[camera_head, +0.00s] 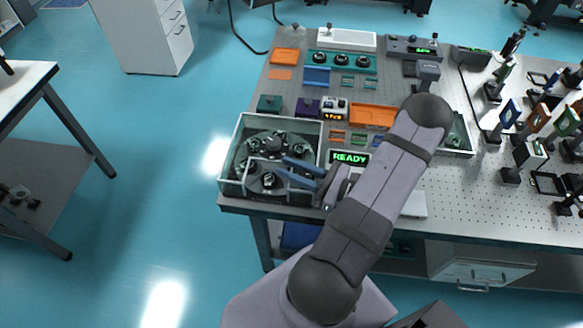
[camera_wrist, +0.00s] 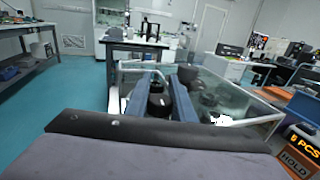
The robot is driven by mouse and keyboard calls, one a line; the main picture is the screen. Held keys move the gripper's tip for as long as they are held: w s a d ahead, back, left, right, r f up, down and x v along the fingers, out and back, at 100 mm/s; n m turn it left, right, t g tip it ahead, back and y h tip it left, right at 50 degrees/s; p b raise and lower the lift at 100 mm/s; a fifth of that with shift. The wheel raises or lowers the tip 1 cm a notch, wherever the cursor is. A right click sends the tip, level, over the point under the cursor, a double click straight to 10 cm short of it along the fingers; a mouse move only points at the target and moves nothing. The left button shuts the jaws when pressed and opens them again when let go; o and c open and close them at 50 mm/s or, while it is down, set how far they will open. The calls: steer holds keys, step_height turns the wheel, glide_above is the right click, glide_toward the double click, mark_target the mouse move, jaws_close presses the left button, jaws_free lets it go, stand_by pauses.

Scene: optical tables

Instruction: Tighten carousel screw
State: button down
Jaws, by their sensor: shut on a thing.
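The carousel (camera_head: 240,161) is a dark round plate with several black knobs, inside a clear-walled box at the table's front left corner. My gripper (camera_head: 280,166) reaches over the box's right wall with two blue fingers pointing left into it. In the wrist view the fingers (camera_wrist: 163,80) stand on either side of a black round-topped knob, the carousel screw (camera_wrist: 158,102), and are shut on it. The screw's lower part is hidden. In the head view I cannot tell exactly where the fingers touch it.
The box's clear walls (camera_wrist: 262,119) rise close around the fingers. A READY display (camera_head: 349,157) stands just right of the box. Orange trays (camera_head: 372,115) and small modules (camera_head: 335,108) lie behind it. Optics mounts (camera_head: 510,175) crowd the table's right side.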

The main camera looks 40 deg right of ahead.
steer(key=n+g+y, duration=0.1)
steer(key=n+g+y+b, duration=0.1)
steer(key=y, duration=0.1)
steer(key=a+n+g+y, duration=0.1)
steer(key=shift+s+f+n+y+b, duration=0.1)
steer(key=shift+s+n+y+b, duration=0.3)
steer(key=shift+s+a+n+g+y+b, duration=0.1)
steer(key=shift+s+n+g+y+b, duration=0.1)
steer(key=shift+n+g+y, duration=0.3)
steer(key=shift+s+a+n+g+y+b, duration=0.15)
steer(key=shift+n+g+y, duration=0.15)
steer(key=shift+g, duration=0.4)
steer(key=shift+w, duration=0.1)
steer(key=c, duration=1.5)
jaws_free()
steer(key=shift+d, duration=0.1)
steer(key=shift+s+d+b, duration=0.4)
steer(key=shift+d, duration=0.1)
steer(key=shift+b+v, duration=1.15)
steer(key=shift+v, duration=1.85)
